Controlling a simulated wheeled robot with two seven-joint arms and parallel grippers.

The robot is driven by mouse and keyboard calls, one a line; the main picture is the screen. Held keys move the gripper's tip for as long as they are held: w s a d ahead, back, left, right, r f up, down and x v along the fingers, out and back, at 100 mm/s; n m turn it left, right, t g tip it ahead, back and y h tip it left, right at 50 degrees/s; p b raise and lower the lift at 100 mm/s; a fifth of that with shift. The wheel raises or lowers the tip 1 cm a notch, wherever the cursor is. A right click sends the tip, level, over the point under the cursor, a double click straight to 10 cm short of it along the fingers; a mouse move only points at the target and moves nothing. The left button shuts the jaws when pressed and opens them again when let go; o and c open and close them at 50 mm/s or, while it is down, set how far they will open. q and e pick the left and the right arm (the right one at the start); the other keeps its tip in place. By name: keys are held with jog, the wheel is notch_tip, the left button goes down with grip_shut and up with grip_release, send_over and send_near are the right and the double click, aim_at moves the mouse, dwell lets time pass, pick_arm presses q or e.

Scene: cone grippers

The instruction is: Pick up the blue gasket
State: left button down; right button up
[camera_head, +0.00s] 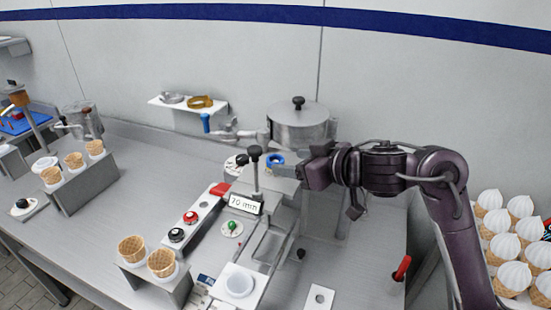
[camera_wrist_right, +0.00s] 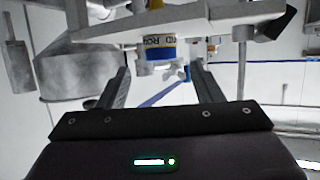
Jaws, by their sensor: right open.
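A small blue ring, which looks like the blue gasket (camera_head: 276,158), sits at the foot of the metal pot, just beyond my right gripper's fingertips. My right gripper (camera_head: 284,170) comes in from the right at the machine, pointing left. In the right wrist view its two fingers stand apart (camera_wrist_right: 160,85) with nothing held between them. A blue and yellow labelled round part (camera_wrist_right: 159,48) shows beyond the fingers there; I cannot tell whether it is the same gasket. My left gripper is not in view.
A steel pot (camera_head: 298,124) stands behind the gripper. A black-knobbed post (camera_head: 255,170) and a "70 mm" sign (camera_head: 244,203) stand just left of the fingertips. Cones in holders (camera_head: 150,284) stand at the front left.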

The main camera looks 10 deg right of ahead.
aim_at(271, 159)
jog(key=x, duration=0.3)
jog(key=shift+w+a+f, duration=0.1)
jog(key=shift+w+a, duration=0.15)
jog(key=shift+w, duration=0.1)
jog(key=c, duration=0.4)
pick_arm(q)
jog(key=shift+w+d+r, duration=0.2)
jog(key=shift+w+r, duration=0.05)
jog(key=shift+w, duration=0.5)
pick_arm(e)
jog(key=c, duration=0.6)
